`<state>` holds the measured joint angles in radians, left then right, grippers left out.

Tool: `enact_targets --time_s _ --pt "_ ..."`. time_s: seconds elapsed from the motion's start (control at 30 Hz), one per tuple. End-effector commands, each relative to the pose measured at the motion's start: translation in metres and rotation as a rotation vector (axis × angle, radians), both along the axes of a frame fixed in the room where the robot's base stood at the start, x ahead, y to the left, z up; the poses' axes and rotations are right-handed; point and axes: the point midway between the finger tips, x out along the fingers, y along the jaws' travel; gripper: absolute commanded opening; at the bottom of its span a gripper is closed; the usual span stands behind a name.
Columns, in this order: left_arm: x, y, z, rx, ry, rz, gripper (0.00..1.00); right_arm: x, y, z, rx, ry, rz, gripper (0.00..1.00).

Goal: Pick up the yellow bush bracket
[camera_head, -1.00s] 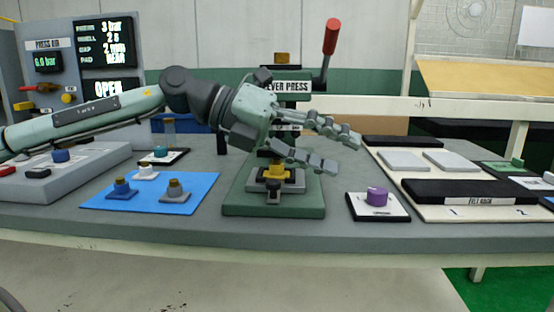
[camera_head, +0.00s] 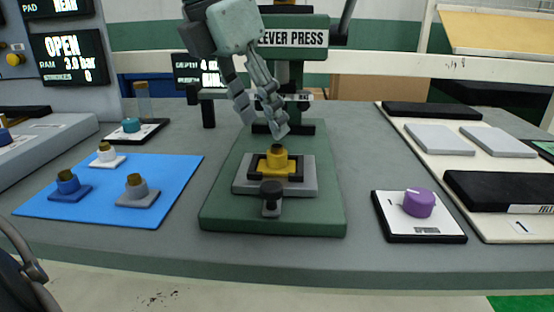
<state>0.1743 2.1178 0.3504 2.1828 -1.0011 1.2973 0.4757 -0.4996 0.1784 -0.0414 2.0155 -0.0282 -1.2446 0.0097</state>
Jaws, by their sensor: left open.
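The yellow bush bracket (camera_head: 277,161) sits in the dark-edged nest on the grey fixture of the lever press (camera_head: 290,39). A brownish bush shows at its top. My left gripper (camera_head: 262,115) points down just above and slightly left of the bracket, in front of the press column. Its fingers are apart and hold nothing; they look clear of the bracket. My right gripper is not in view.
A blue mat (camera_head: 110,187) at left holds white, blue and grey bush brackets. A purple knob (camera_head: 419,202) stands on a white pad at right. Beyond it is a felt rack (camera_head: 410,150).

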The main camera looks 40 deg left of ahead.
Motion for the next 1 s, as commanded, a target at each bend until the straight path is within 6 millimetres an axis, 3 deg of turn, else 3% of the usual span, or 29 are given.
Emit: enact_targets --time_s 0.33,0.63,1.0 --pt "0.016 -0.009 -0.044 -0.002 0.003 -0.001 0.52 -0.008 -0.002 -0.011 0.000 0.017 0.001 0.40" --pt "0.019 -0.010 -0.049 -0.003 -0.001 -0.001 0.52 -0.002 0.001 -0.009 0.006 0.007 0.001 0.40" --pt "0.019 -0.010 -0.049 -0.004 -0.001 -0.002 0.07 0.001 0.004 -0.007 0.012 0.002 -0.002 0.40"
